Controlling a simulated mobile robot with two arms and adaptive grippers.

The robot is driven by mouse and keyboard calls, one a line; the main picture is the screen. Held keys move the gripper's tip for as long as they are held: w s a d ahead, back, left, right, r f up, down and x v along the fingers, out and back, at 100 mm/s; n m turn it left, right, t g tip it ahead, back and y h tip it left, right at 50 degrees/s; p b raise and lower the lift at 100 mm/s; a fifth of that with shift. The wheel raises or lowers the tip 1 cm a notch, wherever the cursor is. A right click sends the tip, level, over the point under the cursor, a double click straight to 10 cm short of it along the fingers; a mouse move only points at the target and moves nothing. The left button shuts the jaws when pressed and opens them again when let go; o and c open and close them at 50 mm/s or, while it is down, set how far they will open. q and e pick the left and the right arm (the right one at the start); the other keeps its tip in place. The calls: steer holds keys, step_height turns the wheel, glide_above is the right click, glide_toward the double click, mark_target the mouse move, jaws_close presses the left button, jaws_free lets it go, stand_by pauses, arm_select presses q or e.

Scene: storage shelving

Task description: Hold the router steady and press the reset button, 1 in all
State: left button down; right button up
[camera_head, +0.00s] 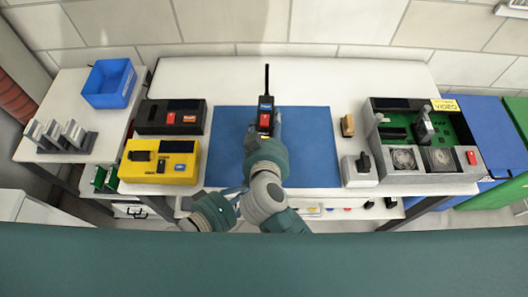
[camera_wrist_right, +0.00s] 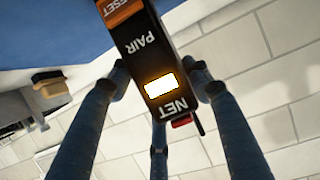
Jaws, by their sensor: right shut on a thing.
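A yellow device (camera_head: 160,163) and a black device (camera_head: 170,118) stand left of the mat. A grey case with a green board (camera_head: 455,125), a small white switch box (camera_head: 359,170) and a brown block (camera_head: 347,125) stand to the right. The mat around the router is clear.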

steer(key=o, duration=1.6)
steer(key=shift+s, duration=0.1)
